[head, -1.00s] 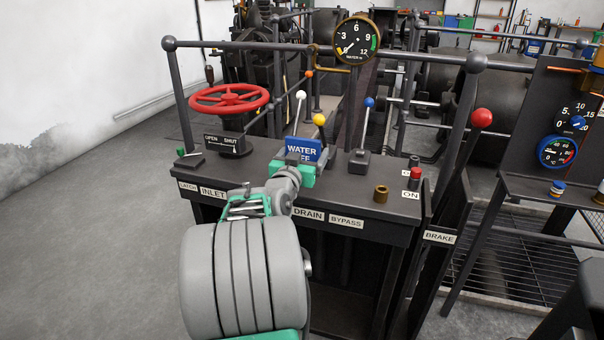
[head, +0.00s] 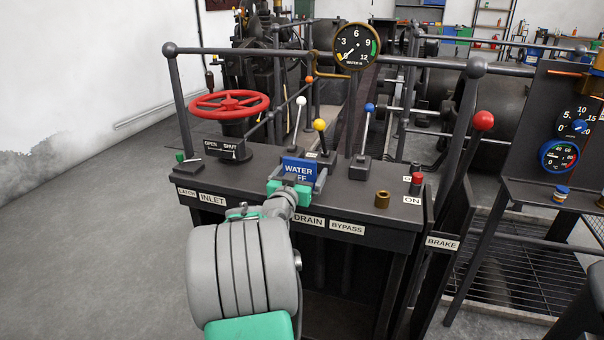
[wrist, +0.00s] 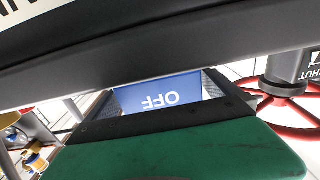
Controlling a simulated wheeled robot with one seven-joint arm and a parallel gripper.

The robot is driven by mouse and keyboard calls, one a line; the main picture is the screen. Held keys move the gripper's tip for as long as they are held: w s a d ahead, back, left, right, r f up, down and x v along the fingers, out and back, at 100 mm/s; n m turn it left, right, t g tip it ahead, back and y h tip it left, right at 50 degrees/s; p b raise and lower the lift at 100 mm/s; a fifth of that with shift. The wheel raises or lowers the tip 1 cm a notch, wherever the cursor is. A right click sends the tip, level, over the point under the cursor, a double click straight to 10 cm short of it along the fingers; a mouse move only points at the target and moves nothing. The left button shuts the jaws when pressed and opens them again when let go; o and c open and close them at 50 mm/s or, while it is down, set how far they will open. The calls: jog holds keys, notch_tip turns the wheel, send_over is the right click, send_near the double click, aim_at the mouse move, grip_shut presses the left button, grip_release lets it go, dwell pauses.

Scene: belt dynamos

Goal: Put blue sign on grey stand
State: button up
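The blue sign (head: 299,169), with white lettering reading WATER and OFF, is upright over the middle of the dark control desk in the head view. In the wrist view the sign (wrist: 165,98) appears upside down, with OFF legible. My gripper (head: 298,182) has one grey finger at each side edge of the sign, with no clear gap, so it looks shut on it. The green gripper body covers the sign's lower part. I cannot make out a separate grey stand; the space under and behind the sign is hidden, so contact below cannot be told.
A red handwheel (head: 229,104) stands left on the desk (head: 345,205). White (head: 300,101), yellow (head: 319,125) and blue (head: 369,107) knobbed levers rise close behind the sign. A brass fitting (head: 382,199) and red button (head: 417,179) are to the right. A water gauge (head: 357,45) hangs above.

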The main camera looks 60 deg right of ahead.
jog(key=shift+r+p, duration=0.35)
jog(key=shift+p, duration=0.05)
jog(key=s+a, duration=0.2)
jog(key=a, duration=1)
jog(key=w+a+f+n+t+y, duration=0.1)
jog(key=w+a+f+n+y, duration=0.2)
jog(key=w+a+f+y, duration=0.45)
jog(key=w+a+f+n+t+y, duration=0.2)
jog(key=w+a+f, duration=0.15)
jog(key=a, duration=0.65)
jog(key=s+a+f+n+g+y, duration=0.1)
jog(key=s+a+n+y, duration=0.1)
jog(key=a, duration=0.7)
jog(key=s+a+f+n+g+y, duration=0.1)
jog(key=a+n, duration=0.4)
jog(key=a, duration=0.5)
jog(key=s+a+f+n+g+y, duration=0.1)
jog(key=s+a+n+y, duration=0.3)
jog(key=a, duration=0.5)
jog(key=shift+a+f+g+y, duration=0.2)
jog(key=shift+f+g+y, duration=0.25)
jog(key=shift+y, duration=0.2)
